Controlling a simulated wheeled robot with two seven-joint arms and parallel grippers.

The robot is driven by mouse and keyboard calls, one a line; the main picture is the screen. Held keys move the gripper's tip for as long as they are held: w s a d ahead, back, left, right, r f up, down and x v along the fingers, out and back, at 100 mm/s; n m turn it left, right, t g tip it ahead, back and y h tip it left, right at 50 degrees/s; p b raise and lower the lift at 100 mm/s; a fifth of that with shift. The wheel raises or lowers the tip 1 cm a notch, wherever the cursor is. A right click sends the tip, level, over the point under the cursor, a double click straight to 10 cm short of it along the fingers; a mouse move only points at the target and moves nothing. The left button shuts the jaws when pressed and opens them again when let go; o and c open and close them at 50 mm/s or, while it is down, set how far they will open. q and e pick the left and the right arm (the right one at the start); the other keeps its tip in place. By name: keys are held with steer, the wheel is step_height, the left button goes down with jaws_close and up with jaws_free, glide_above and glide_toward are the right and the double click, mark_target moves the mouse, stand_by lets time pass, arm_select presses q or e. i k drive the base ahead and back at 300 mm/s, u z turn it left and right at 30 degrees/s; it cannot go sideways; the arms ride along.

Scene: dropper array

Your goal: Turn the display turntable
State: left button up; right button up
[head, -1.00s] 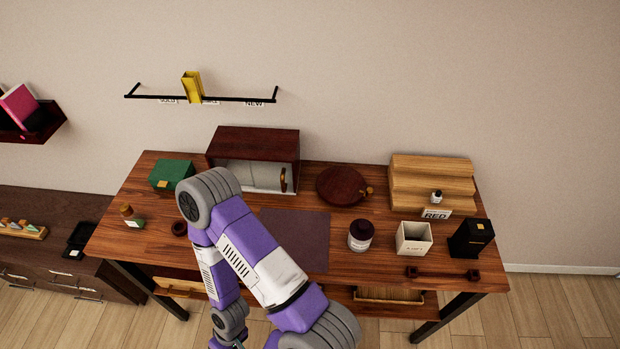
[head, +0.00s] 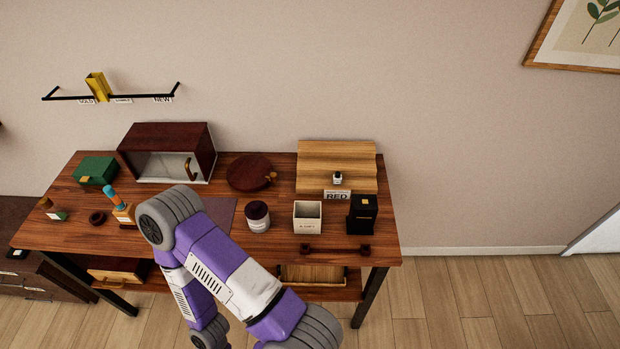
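The display turntable (head: 247,172) is a dark red-brown round disc at the back middle of the table, right of the brown cabinet. A small brass knob (head: 271,176) sits at its right edge. Nothing stands on the disc. One of my purple and white arms crosses the lower middle of the view, in front of the table and short of the turntable. Neither gripper's fingers show.
Near the turntable stand a brown cabinet (head: 200,142), a dark-lidded jar (head: 257,219), a white box (head: 307,215), a black box (head: 361,213) and a wooden stepped stand (head: 345,160) with a small bottle. A green box (head: 96,170) and an orange-and-teal item (head: 115,199) are at left.

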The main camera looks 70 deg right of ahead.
mark_target(249, 172)
steer(key=z, duration=0.05)
steer(key=k, duration=0.15)
steer(key=z, duration=1.1)
